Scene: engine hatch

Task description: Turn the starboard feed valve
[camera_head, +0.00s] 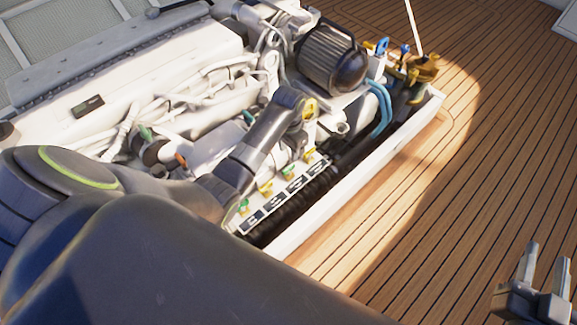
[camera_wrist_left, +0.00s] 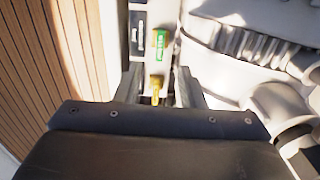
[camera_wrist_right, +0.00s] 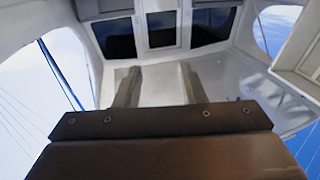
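A row of small valves with green and yellow handles lines the engine tray's edge, beside black labels whose text I cannot read, so I cannot tell which is the starboard feed valve. The head view shows a green handle (camera_head: 289,172) and a yellow handle (camera_head: 308,155). In the left wrist view, my left gripper (camera_wrist_left: 158,74) is open, with a yellow handle (camera_wrist_left: 155,86) between its fingers and a green handle (camera_wrist_left: 160,42) just beyond. Contact cannot be told. Its fingers are hidden in the head view. My right gripper (camera_head: 545,250) is open and empty over the deck.
The white engine block (camera_head: 160,60) and its pipes crowd the valves on one side. A dark ribbed hose (camera_head: 320,185) and the white tray wall (camera_head: 350,190) lie on the other. The wooden deck (camera_head: 470,150) to the right is clear.

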